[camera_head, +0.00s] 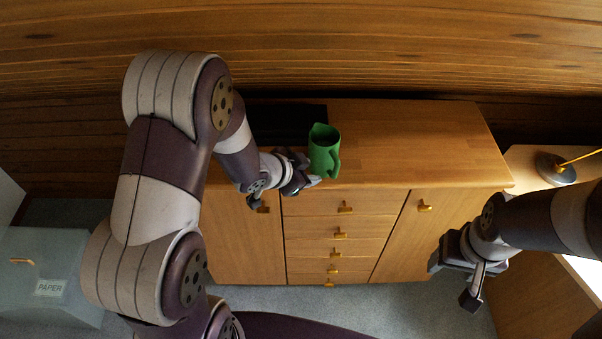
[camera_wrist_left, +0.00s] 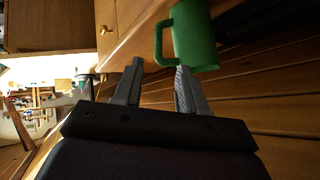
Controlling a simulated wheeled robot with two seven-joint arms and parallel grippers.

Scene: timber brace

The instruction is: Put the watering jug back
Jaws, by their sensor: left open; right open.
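My left gripper (camera_head: 311,184) is open beside the jug, at the front edge of the cabinet. In the left wrist view my left gripper (camera_wrist_left: 158,80) has its fingers apart and nothing between them. My right gripper (camera_head: 476,284) is open and empty, low in front of the cabinet's right side.
The wooden cabinet (camera_head: 420,145) has brass-handled drawers and doors. A dark flat area (camera_head: 285,122) lies behind the jug. A desk with a lamp base (camera_head: 556,168) stands at the right. A grey box labelled PAPER (camera_head: 50,270) stands at the left. The right cabinet top is clear.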

